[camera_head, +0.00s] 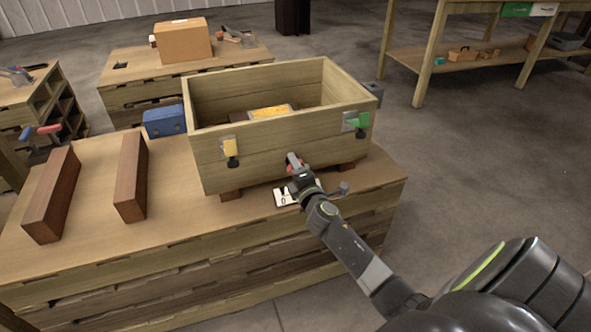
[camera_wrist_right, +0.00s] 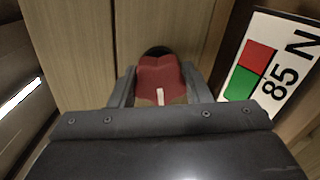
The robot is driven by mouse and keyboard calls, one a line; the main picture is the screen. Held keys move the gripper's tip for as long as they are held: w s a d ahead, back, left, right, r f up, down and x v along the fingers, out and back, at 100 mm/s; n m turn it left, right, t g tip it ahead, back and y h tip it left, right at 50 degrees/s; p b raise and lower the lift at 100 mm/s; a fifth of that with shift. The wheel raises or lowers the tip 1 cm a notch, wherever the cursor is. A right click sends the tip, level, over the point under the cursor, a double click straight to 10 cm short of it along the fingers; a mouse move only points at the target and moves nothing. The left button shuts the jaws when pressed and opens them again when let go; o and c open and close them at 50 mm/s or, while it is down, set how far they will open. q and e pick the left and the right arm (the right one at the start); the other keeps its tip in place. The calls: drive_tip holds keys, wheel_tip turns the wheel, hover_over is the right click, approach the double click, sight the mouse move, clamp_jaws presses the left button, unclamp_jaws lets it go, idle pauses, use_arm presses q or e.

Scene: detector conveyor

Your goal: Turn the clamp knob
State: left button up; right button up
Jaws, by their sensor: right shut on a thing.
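The clamp knob (camera_wrist_right: 160,80) is dark red with a white mark on it, in front of the wooden wall in the right wrist view. A dark round base shows behind it. My right gripper (camera_wrist_right: 158,92) has one finger on each side of the knob and is shut on it. In the head view my right gripper (camera_head: 297,168) is at the front wall of the wooden crate (camera_head: 275,158), low and right of the middle, and hides most of the knob. My left gripper is not in view.
A white card (camera_head: 283,196) lies below the gripper; its red and green patches and "85 N" show in the wrist view (camera_wrist_right: 268,70). The crate has a yellow latch (camera_head: 230,148) and a green latch (camera_head: 358,120). Two brown beams (camera_head: 52,195) and a blue box (camera_head: 164,121) are left.

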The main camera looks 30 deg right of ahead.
idle(0.5)
drive_tip(key=o, duration=1)
drive_tip(key=v, duration=1.7)
drive_tip(key=shift+s+p, duration=0.2)
drive_tip(key=shift+p, duration=0.1)
drive_tip(key=shift+a, duration=0.1)
